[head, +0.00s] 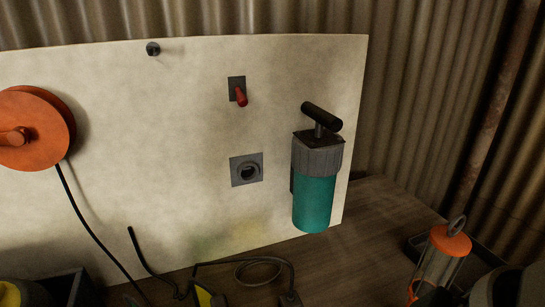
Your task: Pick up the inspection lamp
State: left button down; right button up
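The inspection lamp (440,262) is at the lower right of the head view. It has an orange cap with a grey hook on top and a caged clear body below, and it leans a little. Its lower end is cut by dark parts and the bottom edge of the picture. A grey and dark rounded shape just right of the lamp looks like part of my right arm. Its fingertips cannot be made out, so I cannot tell whether they touch the lamp.
A pale panel (120,120) stands behind the wooden bench (375,230). It carries an orange reel (35,130), a red switch (240,95), a grey socket (247,170) and a teal hand-pump canister (313,200). Black cables lie along the bench front. A dark box (68,287) is lower left.

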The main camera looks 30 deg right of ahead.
aim_at(447, 246)
jog(key=l+z, duration=0.1)
jog(key=z, duration=0.85)
jog(key=i+z, duration=0.1)
jog(key=z, duration=0.4)
jog(key=l+z, duration=0.1)
jog(key=z, duration=0.4)
jog(key=j+u, duration=0.25)
jog(key=j, duration=0.2)
